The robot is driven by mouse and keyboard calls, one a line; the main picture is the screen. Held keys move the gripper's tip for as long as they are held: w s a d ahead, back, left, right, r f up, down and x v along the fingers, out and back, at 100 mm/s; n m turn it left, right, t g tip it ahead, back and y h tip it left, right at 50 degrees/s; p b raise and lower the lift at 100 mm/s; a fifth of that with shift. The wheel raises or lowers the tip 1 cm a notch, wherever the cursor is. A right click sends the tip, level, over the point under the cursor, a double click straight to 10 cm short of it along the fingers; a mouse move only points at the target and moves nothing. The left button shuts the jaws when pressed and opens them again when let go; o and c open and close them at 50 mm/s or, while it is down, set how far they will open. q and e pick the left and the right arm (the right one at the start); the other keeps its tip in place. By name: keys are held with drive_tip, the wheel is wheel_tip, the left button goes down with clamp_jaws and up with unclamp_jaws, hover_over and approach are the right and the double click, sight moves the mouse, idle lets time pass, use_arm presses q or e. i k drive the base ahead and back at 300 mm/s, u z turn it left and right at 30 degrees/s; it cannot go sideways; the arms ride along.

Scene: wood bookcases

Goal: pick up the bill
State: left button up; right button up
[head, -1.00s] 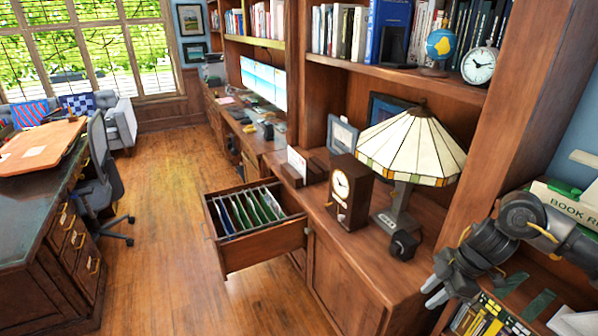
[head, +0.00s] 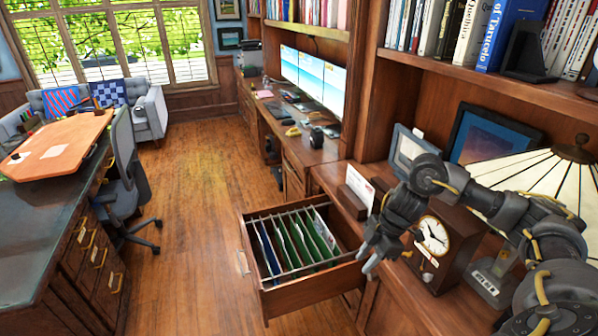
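A white paper (head: 360,187), which may be the bill, stands upright in a wooden letter holder (head: 350,203) on the cabinet top, behind the open drawer. Its print is too small to read. My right gripper (head: 368,262) hangs over the right edge of the open drawer, in front of the clock and nearer to me than the paper. Its fingers look apart with nothing between them, and it does not touch the paper. My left gripper is not in view.
The open drawer (head: 306,291) holds several hanging files. A wooden clock (head: 437,240) and a lamp (head: 520,175) stand close to my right arm. Picture frames (head: 405,150) lean behind the holder.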

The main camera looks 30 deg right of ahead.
sight(358, 185)
drive_tip(key=u, duration=0.2)
drive_tip(key=i, duration=2.25)
drive_tip(key=z, duration=0.6)
drive_tip(key=i, duration=1.1)
drive_tip(key=z, duration=1.7)
drive_tip(key=i, duration=0.8)
drive_tip(key=z, duration=0.6)
